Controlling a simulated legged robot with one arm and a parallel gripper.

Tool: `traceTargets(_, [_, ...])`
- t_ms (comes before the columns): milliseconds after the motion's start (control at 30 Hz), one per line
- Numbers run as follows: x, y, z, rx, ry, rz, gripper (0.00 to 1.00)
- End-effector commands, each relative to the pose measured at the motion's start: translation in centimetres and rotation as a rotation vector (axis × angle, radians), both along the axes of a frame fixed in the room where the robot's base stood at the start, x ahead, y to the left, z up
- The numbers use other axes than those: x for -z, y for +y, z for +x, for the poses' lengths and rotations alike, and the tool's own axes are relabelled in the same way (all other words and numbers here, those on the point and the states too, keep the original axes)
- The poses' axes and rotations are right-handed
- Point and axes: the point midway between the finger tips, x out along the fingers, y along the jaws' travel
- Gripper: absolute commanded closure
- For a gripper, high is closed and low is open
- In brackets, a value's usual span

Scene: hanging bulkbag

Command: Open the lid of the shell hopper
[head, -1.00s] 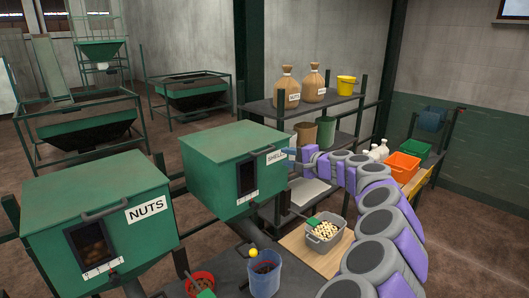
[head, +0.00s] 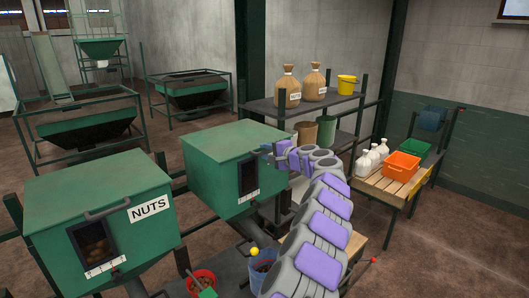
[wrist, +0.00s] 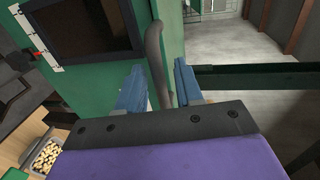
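The shell hopper (head: 215,178) is a green box with a flat lid (head: 225,142), which looks closed, and a dark front window (head: 247,178). My arm covers its label. My gripper (head: 268,151) is at the hopper's upper right front edge. In the wrist view, my gripper (wrist: 160,88) has its two blue fingers apart. A grey curved handle (wrist: 155,55) on the green face runs between them. I see no clear contact with either finger. The window (wrist: 90,25) also shows there, at upper left.
The NUTS hopper (head: 100,210) stands at left. A shelf (head: 300,103) with sacks stands behind, and a bench (head: 383,182) with an orange crate (head: 401,167) at right. Open floor lies far right.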

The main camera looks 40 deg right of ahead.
Motion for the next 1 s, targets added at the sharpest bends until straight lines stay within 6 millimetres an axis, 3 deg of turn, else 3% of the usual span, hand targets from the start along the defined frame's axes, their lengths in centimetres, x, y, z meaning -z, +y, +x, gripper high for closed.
traceTargets(567, [0.3,0.8,1.5,-0.004,0.002,-0.004,0.64])
traceTargets(933, [0.3,0.0,1.4,-0.001,-0.001,-0.001,0.98])
traceTargets(1000, [0.3,0.0,1.3,0.000,-0.001,-0.001,1.00])
